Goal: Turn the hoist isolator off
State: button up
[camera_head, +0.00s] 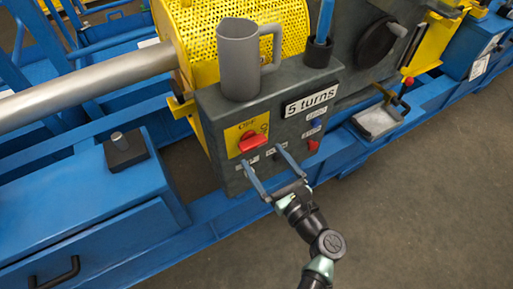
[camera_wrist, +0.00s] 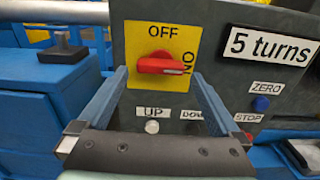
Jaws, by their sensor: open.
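The hoist isolator is a red rotary knob (camera_head: 252,142) on a yellow plate on the front of a dark grey control box (camera_head: 216,120). In the wrist view the knob (camera_wrist: 160,66) lies level, with its white mark at the right end, towards ON; OFF is printed above it. My gripper (camera_head: 263,155) is open and empty in front of the box, its fingers pointing at the panel. In the wrist view my gripper (camera_wrist: 160,77) has its fingertips either side of the knob and slightly below it. I cannot tell how far short of the knob they are.
Below the knob are UP (camera_wrist: 152,127) and DOWN buttons. To the right are a "5 turns" display (camera_head: 311,99), a blue ZERO button (camera_head: 316,123) and a red STOP button (camera_head: 313,146). A grey mug (camera_head: 238,60) and a dark cup (camera_head: 318,52) stand on the box.

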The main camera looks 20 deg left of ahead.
aim_at(256, 147)
jog(key=shift+x, duration=2.3)
jog(key=shift+c, duration=0.2)
jog(key=c, duration=1)
jog(key=shift+b, duration=0.3)
